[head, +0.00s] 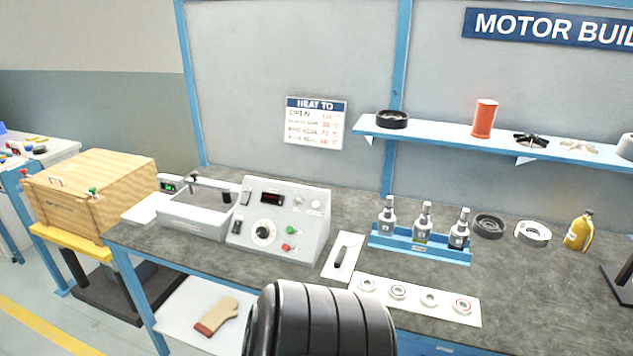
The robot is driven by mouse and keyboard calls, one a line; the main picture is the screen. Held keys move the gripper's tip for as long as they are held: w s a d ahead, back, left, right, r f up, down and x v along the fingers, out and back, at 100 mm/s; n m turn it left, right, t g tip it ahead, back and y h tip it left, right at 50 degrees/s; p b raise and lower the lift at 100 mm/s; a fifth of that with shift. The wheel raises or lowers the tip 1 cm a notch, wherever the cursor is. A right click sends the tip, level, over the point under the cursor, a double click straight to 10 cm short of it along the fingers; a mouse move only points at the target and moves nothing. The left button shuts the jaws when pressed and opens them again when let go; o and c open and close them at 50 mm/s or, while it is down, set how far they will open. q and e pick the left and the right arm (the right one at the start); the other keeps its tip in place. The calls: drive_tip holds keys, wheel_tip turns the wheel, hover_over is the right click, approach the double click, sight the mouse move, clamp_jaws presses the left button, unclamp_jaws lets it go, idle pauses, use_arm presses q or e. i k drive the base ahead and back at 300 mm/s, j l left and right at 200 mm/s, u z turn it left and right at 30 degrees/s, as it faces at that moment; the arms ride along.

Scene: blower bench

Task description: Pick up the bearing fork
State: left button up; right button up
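A small tool with a dark handle (340,256) lies on a white pad (350,240) on the bench, just right of the grey control box. It looks like the bearing fork, but it is too small to make out its prongs. Several ring bearings (397,292) lie in a row on a white strip (376,302) at the bench's front edge, to the right of the pad. Neither of my grippers is in view. A large black ribbed rounded shape, perhaps part of my arm, covers the bottom middle.
The control box (283,215) and a grey heater tray (195,222) stand left of the pad.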

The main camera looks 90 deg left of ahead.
sight(342, 252)
drive_tip(key=u, duration=2.55)
